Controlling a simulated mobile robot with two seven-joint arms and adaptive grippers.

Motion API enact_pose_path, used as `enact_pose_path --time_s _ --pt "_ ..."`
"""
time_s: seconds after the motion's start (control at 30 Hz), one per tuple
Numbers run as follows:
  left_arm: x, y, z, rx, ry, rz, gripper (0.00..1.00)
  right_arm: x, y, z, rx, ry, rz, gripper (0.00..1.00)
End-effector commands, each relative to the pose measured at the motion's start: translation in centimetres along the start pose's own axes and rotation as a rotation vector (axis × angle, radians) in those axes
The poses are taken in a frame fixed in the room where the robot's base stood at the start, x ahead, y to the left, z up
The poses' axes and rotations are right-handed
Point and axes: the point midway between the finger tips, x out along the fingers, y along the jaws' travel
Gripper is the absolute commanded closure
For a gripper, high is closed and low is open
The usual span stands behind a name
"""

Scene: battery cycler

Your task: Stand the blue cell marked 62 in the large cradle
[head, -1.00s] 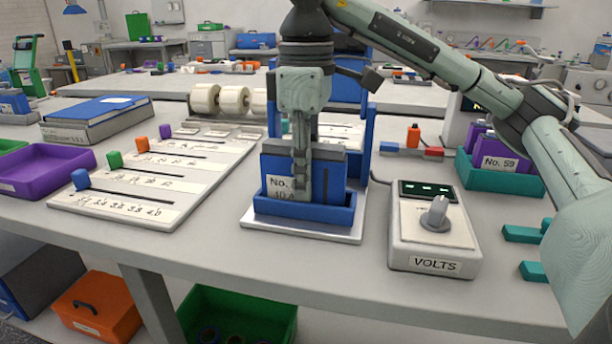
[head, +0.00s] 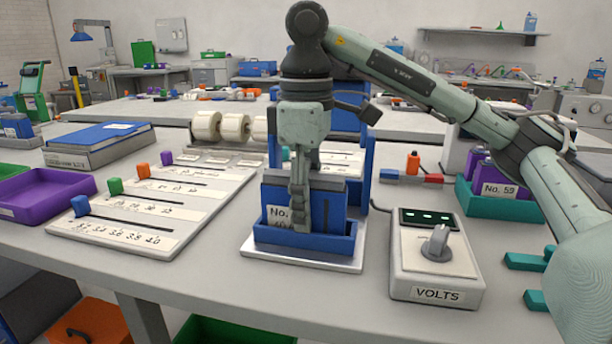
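A blue cell (head: 333,205) with a grey top stands upright in the blue cradle (head: 310,242) on a pale metal base plate. The cradle's front wall hides the cell's lower part. Its white label reads "No."; my finger covers the number. My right gripper (head: 299,205) points straight down over the cell, one finger flat against its labelled front face. The other finger is hidden behind the cell. The gripper looks shut on the cell. My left gripper is not in view.
A VOLTS meter box (head: 437,270) stands close right of the cradle. A slider board (head: 150,205) lies to the left, beside a purple tray (head: 45,195). A teal holder (head: 500,205) with purple cells, one marked No. 59, is at the right. A tall blue upright (head: 365,165) stands behind the cradle.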

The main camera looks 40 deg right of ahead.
Motion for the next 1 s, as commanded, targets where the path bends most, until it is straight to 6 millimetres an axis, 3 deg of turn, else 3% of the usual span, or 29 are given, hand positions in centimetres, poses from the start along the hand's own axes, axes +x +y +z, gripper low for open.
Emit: enact_pose_path --time_s 0.2,0.43,0.7,1.0 --pt "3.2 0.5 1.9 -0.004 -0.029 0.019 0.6 -4.4 0.1 -0.1 0.002 0.007 0.005 0.58" --pt "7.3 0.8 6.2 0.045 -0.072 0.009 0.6 -7.2 0.1 0.0 0.002 0.006 0.004 0.58" --pt "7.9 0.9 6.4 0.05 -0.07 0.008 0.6 -10.8 0.0 -0.1 0.0 0.006 0.005 0.58" --pt "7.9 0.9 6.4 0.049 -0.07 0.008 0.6 -12.5 0.0 0.0 0.0 0.004 0.003 0.58"
